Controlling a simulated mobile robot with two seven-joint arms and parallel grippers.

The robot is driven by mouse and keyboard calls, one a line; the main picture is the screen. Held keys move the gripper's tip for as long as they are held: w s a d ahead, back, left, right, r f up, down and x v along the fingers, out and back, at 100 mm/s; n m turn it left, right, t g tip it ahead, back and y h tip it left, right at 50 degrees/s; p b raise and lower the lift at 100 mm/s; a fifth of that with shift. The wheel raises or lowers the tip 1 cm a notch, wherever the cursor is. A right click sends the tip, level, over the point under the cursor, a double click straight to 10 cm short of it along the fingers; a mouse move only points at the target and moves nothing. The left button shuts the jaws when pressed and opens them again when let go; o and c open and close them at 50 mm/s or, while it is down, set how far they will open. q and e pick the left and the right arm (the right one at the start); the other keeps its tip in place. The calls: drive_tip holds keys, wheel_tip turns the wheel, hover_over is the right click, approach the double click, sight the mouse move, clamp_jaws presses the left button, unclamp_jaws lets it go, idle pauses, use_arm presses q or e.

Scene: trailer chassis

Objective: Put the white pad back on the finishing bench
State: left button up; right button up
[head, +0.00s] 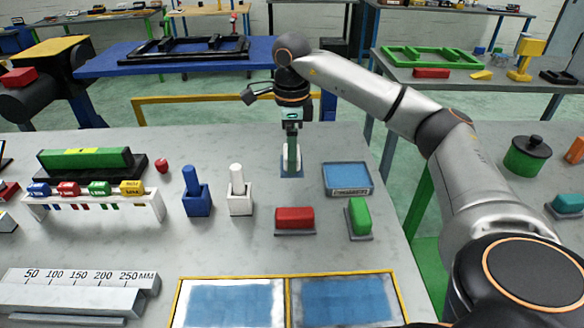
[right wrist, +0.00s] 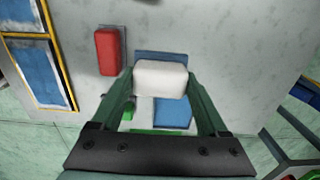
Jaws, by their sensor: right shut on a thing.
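My right gripper (head: 291,158) is shut on the white pad (head: 285,163). It is at the far side of the grey bench, pointing down. In the right wrist view the white pad (right wrist: 160,78) sits between the two green fingertips. My left gripper is not in view.
The grey bench (head: 100,225) bears a red pad (head: 295,217) and a green pad (head: 359,216) on dark bases, a blue tray (head: 347,178), a white holder (head: 240,200) and a blue holder (head: 196,200). A yellow-framed panel (head: 289,300) lies in front.

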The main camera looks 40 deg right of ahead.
drive_tip(key=w+d+f, duration=0.1)
drive_tip(key=f, duration=0.1)
drive_tip(key=w+d+f, duration=0.1)
drive_tip(key=f, duration=0.1)
drive_tip(key=w+d+f, duration=0.1)
drive_tip(key=shift+w+d+f, duration=0.1)
drive_tip(key=shift+w+f, duration=0.05)
drive_tip(key=shift+f, duration=1.85)
drive_tip(key=shift+f, duration=0.15)
drive_tip(key=o, duration=1.2)
wheel_tip(320, 180, up, 12)
drive_tip(key=shift+r, duration=0.2)
